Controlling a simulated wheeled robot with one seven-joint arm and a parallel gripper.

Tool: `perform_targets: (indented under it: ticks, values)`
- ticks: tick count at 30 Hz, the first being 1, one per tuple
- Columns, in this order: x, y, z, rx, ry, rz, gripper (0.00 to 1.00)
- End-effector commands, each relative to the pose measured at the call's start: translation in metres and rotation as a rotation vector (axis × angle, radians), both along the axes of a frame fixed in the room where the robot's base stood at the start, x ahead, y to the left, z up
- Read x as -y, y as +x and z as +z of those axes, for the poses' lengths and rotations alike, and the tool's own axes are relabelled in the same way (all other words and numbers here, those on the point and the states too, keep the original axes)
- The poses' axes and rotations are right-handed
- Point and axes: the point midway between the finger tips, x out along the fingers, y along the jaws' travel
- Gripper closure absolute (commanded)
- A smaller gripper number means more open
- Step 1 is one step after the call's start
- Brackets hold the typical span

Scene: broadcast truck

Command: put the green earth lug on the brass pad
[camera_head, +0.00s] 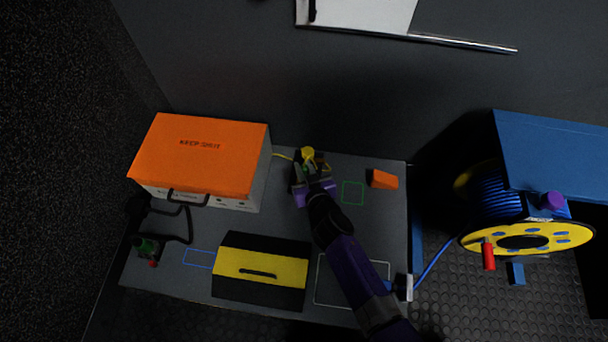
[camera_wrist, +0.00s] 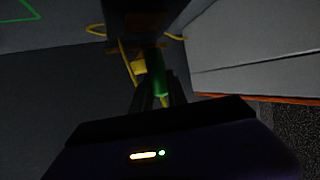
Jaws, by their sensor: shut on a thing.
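My gripper (camera_head: 308,176) is at the back of the grey bench, right of the orange-lidded box, shut on the green earth lug (camera_wrist: 160,82). The lug shows between the dark fingers in the wrist view, close to a dark upright block (camera_wrist: 145,22). A small yellow piece (camera_wrist: 138,67) is just left of the lug. A yellow cable (camera_wrist: 97,29) runs beside it. In the head view the lug is mostly hidden by my gripper, and a round yellow thing (camera_head: 308,153) shows just behind it. I cannot make out the brass pad for certain.
The box marked KEEP SHUT (camera_head: 200,155) stands close on the left. An orange wedge (camera_head: 383,179) and a green outline (camera_head: 352,192) are right. A black and yellow case (camera_head: 261,270) is in front. A cable reel (camera_head: 524,238) stands off the bench's right side.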

Motion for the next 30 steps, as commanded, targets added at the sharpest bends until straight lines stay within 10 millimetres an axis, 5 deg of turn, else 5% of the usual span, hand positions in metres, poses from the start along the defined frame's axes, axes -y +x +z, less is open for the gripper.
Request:
perform_targets:
  ticks: [6, 20, 21, 24, 30]
  values:
    - [0.000, 0.000, -0.032, 0.000, 0.001, 0.000, 1.00]
    - [0.000, 0.000, -0.036, 0.000, 0.001, 0.000, 1.00]
    - [0.000, 0.000, -0.037, 0.000, 0.001, 0.000, 0.79]
    - [0.000, 0.000, -0.035, 0.000, 0.001, 0.000, 0.59]
    - [0.000, 0.000, -0.036, 0.000, 0.001, 0.000, 0.59]
